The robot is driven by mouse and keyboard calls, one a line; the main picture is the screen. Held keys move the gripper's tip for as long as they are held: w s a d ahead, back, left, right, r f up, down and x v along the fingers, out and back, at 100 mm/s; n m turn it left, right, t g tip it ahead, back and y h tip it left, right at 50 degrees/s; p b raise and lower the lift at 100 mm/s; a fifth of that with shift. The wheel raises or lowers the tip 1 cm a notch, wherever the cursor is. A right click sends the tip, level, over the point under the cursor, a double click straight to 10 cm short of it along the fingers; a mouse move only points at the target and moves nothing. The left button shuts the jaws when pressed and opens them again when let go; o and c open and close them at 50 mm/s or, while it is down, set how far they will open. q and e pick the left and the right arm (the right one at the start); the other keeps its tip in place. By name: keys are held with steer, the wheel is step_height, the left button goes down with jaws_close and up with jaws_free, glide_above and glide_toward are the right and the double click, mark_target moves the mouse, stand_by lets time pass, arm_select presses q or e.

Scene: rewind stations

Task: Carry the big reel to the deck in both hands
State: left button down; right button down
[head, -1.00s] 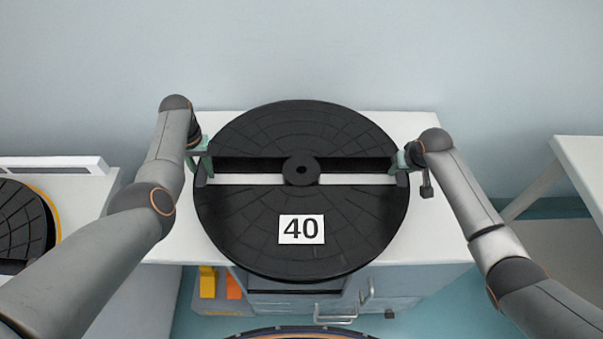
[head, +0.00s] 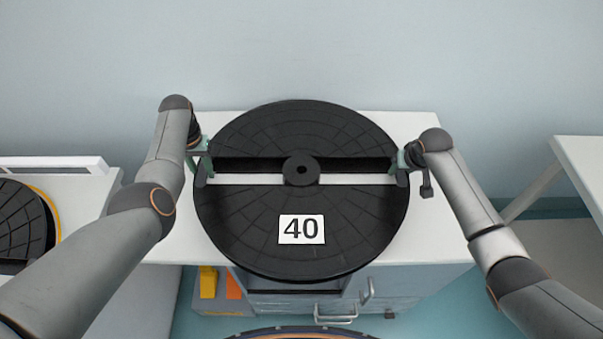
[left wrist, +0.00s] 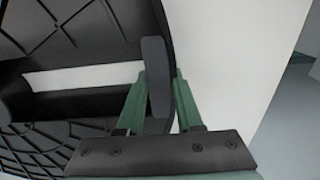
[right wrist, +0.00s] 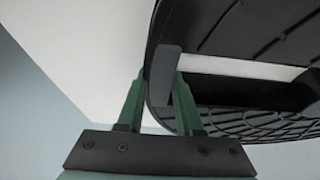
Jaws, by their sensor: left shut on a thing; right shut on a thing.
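The big reel (head: 300,240) is a wide black disc with a label reading 40, a slot across its middle and a round hub. It is over the white table top. My left gripper (head: 206,162) is shut on the reel's left edge; in the left wrist view its green fingers (left wrist: 160,95) straddle an upright black tab there. My right gripper (head: 400,164) is shut on the reel's right edge; in the right wrist view its green fingers (right wrist: 160,95) straddle a matching tab. Whether the reel touches the table cannot be told.
The white table (head: 437,235) has drawers and handles below its front edge. Another black reel (head: 22,222) with a yellow rim lies on a white surface at the left. A second white table (head: 585,165) stands at the right. A blank wall is behind.

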stand_by(0.3)
